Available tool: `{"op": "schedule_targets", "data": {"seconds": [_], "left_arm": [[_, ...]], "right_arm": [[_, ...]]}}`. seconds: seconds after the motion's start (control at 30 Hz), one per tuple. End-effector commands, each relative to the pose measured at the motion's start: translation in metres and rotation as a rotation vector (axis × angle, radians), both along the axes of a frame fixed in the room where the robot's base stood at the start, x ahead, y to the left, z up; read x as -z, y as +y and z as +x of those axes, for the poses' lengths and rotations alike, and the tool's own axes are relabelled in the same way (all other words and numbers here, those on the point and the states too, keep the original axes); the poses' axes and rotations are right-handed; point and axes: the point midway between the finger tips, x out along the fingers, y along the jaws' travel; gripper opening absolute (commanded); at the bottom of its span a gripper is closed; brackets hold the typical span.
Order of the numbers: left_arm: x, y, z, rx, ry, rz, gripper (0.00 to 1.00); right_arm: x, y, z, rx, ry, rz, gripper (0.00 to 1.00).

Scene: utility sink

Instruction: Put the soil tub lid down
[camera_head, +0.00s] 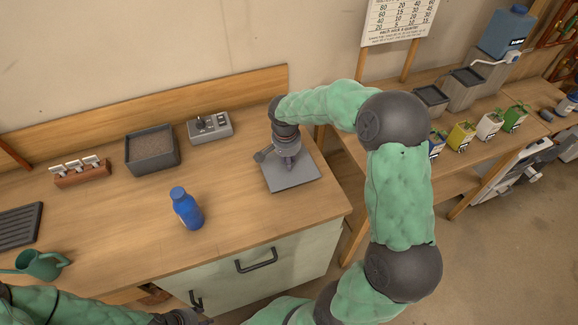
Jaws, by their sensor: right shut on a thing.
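The soil tub lid (292,176) is a flat grey square near the right end of the wooden counter. My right gripper (286,160) points down and is shut on the lid, at its top middle. The fingertips hide part of it. I cannot tell whether the lid touches the counter or hangs just above it. The open soil tub (176,159), dark grey and filled with brown soil, stands at the back of the counter to the left. My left gripper (185,318) shows only partly at the bottom edge; its jaws are not clear.
A blue bottle (187,210) stands mid-counter. A grey switch box (210,127) and a wooden block with white tags (82,173) stand at the back. A green watering can (42,264) is at the left. Counter between bottle and lid is clear. Potted plants (488,126) stand on another bench.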

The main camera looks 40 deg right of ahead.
Motion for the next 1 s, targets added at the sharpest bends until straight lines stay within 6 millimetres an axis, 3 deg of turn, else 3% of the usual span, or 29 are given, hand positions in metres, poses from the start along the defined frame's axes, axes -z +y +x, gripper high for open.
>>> {"op": "schedule_targets", "data": {"seconds": [0.23,0.63,0.67,0.7,0.73,1.0], "left_arm": [[0.014,0.0,0.0,0.0,0.0,0.0,0.4],[0.016,0.0,0.0,0.0,0.0,0.0,0.4],[0.015,0.0,0.0,0.0,0.0,0.0,0.4],[0.015,0.0,0.0,0.0,0.0,0.0,0.4],[0.015,0.0,0.0,0.0,0.0,0.0,0.4],[0.015,0.0,0.0,0.0,0.0,0.0,0.4]], "right_arm": [[0.034,-0.003,0.0,-0.001,0.002,0.0,0.0],[0.038,-0.003,0.001,0.0,0.001,0.0,0.0],[0.038,-0.003,0.001,0.0,0.001,0.0,0.32],[0.037,-0.003,0.001,0.0,0.001,0.0,0.44],[0.037,-0.003,0.0,0.0,0.001,0.0,0.47],[0.037,-0.003,0.001,0.0,0.001,0.0,0.47]]}}
